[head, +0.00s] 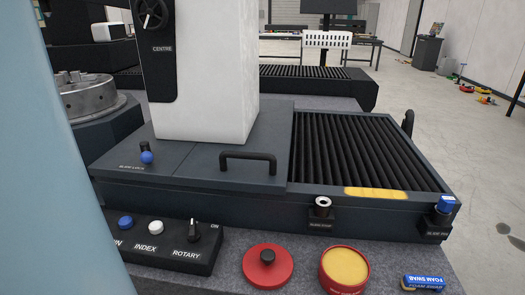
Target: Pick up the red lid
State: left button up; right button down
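The red lid (257,273) is a round red disc with a black knob (267,257) on top. It lies flat on the grey granite surface at the bottom middle of the head view. Right beside it, to the right, stands an open round red tin (327,281) with a yellow filling (345,266). Neither of my grippers shows in this view.
A control box (150,245) with a blue button and a rotary knob sits left of the lid. A blue foam swab (424,282) lies at the right. Behind is a dark machine bed with a ribbed cover (360,150) and a handle (248,157). A pale blue column fills the left edge.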

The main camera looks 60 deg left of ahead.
aim_at(267, 267)
jog(key=j+u, duration=0.25)
jog(key=u, duration=0.15)
jog(key=j+u, duration=0.2)
jog(key=u, duration=0.2)
jog(key=i+j+u, duration=0.1)
jog(key=u, duration=0.35)
jog(key=j, duration=0.1)
